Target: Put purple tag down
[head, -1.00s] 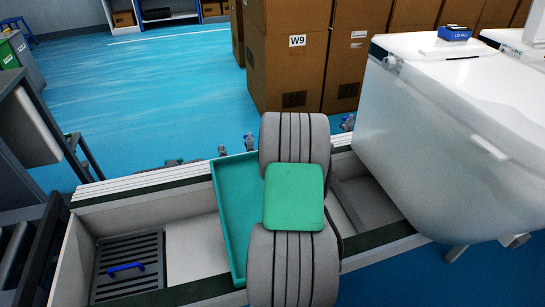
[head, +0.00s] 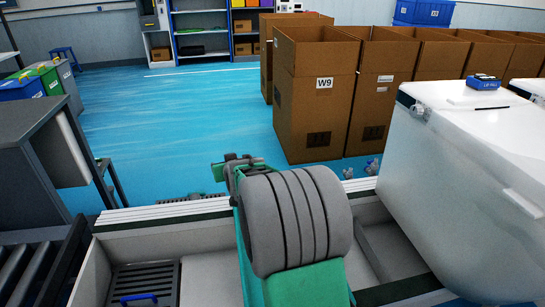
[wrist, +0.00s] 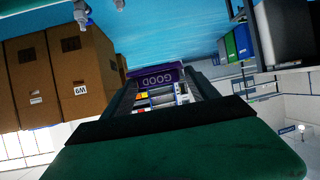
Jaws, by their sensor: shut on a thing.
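The purple tag (wrist: 153,76) shows in the wrist view, with the word GOOD on it, upside down. My gripper (wrist: 160,86) is shut on it, with a dark finger on either side. The tag hangs out over the blue floor in that view. In the head view my grey and green arm blocks the middle. Part of my gripper (head: 235,170) shows beyond the arm, and the tag cannot be made out there.
A large white tank (head: 460,150) with a small blue block (head: 483,82) on its lid stands at right. Open cardboard boxes (head: 315,100) stand behind. Blue floor (head: 190,125) is clear at centre left.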

